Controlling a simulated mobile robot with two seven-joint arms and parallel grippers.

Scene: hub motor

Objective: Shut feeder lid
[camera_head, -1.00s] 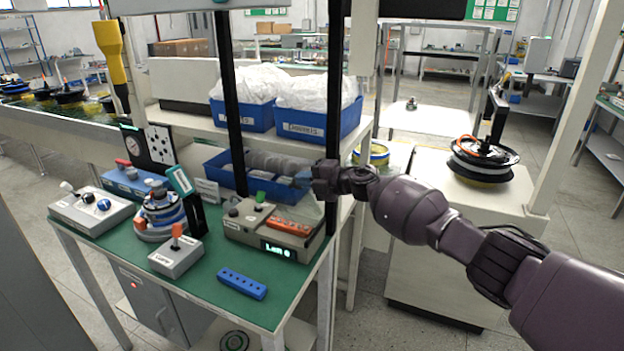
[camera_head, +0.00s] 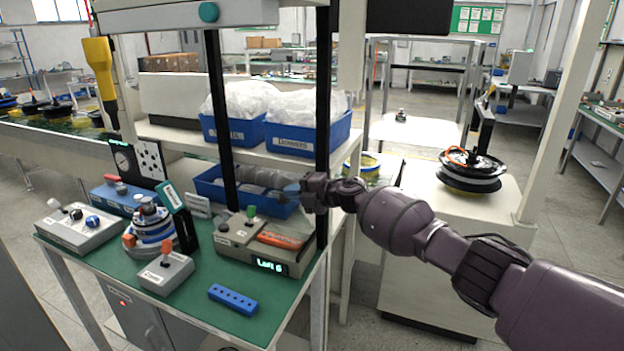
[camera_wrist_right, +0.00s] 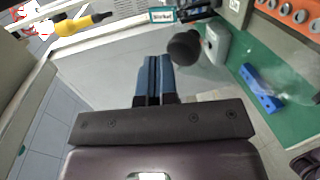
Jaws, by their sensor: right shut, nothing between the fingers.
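The feeder looks to be the grey box (camera_head: 240,247) with a lit display, a green knob and an orange strip, on the green table. A faint clear haze shows at its right side below my gripper; I cannot make out the lid's edges or angle. My right gripper (camera_head: 285,183) is shut and empty, above and behind the feeder's right side, beside a black post. In the right wrist view the blue fingers (camera_wrist_right: 153,80) are together, with a dark round knob (camera_wrist_right: 185,47) just beyond them. Contact cannot be told. My left gripper is out of view.
A black post (camera_head: 323,120) stands close to my right wrist. Blue bins (camera_head: 305,138) sit on the shelf behind. A lever box (camera_head: 165,275), a blue holed block (camera_head: 233,299) and a stacked round part (camera_head: 150,237) occupy the table. A wheel hub (camera_head: 470,172) stands at right.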

